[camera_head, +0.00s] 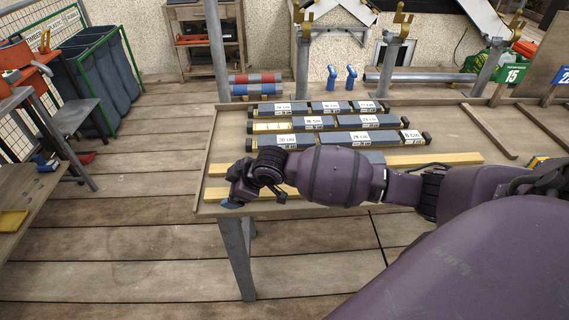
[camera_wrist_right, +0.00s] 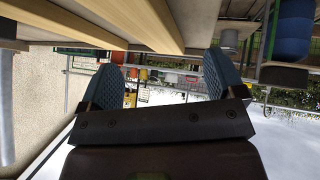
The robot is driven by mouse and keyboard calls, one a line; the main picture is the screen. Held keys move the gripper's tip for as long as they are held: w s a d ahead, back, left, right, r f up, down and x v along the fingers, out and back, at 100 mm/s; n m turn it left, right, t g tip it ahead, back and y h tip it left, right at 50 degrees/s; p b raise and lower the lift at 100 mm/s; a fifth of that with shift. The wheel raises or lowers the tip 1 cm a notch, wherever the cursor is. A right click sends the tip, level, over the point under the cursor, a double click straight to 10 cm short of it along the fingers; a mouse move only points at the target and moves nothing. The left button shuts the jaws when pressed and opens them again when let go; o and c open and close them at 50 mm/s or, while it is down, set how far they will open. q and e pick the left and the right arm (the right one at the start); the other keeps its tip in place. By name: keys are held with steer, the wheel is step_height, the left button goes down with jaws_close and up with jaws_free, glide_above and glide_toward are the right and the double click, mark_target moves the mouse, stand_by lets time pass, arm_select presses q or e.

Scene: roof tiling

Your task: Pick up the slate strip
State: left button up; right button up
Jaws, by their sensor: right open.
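Dark slate strips with white size labels lie in three rows on the wooden table (camera_head: 488,152) in the head view: a back row (camera_head: 349,107), a middle row (camera_head: 350,121) and a front row (camera_head: 310,140). The label at the front row's right end reads 8 cm. My right gripper (camera_head: 232,203) is at the table's front left corner, in front of the rows and apart from them. In the wrist view its two blue ribbed fingers (camera_wrist_right: 163,80) stand wide apart with nothing between them. My right arm hides part of the table front. My left gripper is out of view.
Yellow wooden battens (camera_head: 434,159) lie along the table front, partly behind my arm. Two blue tools (camera_head: 351,77) stand behind the rows. Red and blue rolls (camera_head: 254,84) lie at the back left. Dark bins (camera_head: 85,80) stand far left. The table's right part is mostly clear.

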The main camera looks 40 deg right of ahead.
steer(key=w+d+r+g+h, duration=0.3)
steer(key=w+d+r, duration=0.3)
steer(key=d, duration=0.4)
steer(key=s+d+g, duration=0.1)
steer(key=d, duration=0.1)
steer(key=s+d+g+h+b, duration=0.1)
steer(key=d, duration=0.1)
steer(key=s+d+f+g, duration=0.1)
steer(key=d+g, duration=0.1)
steer(key=d, duration=0.1)
steer(key=shift+s+f+n+h+b, duration=0.1)
steer(key=shift+s+n+h+b, duration=0.2)
steer(key=shift+s+b, duration=0.1)
steer(key=shift+d+f+b, duration=0.2)
steer(key=shift+f+b, duration=0.1)
steer(key=shift+f, duration=1.2)
steer(key=shift+d+f+b, duration=0.15)
steer(key=shift+f+b, duration=0.1)
steer(key=shift+f, duration=1.25)
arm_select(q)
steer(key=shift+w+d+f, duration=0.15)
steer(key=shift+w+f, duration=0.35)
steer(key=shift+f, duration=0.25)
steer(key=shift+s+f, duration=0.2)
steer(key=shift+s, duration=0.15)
arm_select(e)
steer(key=c, duration=1.1)
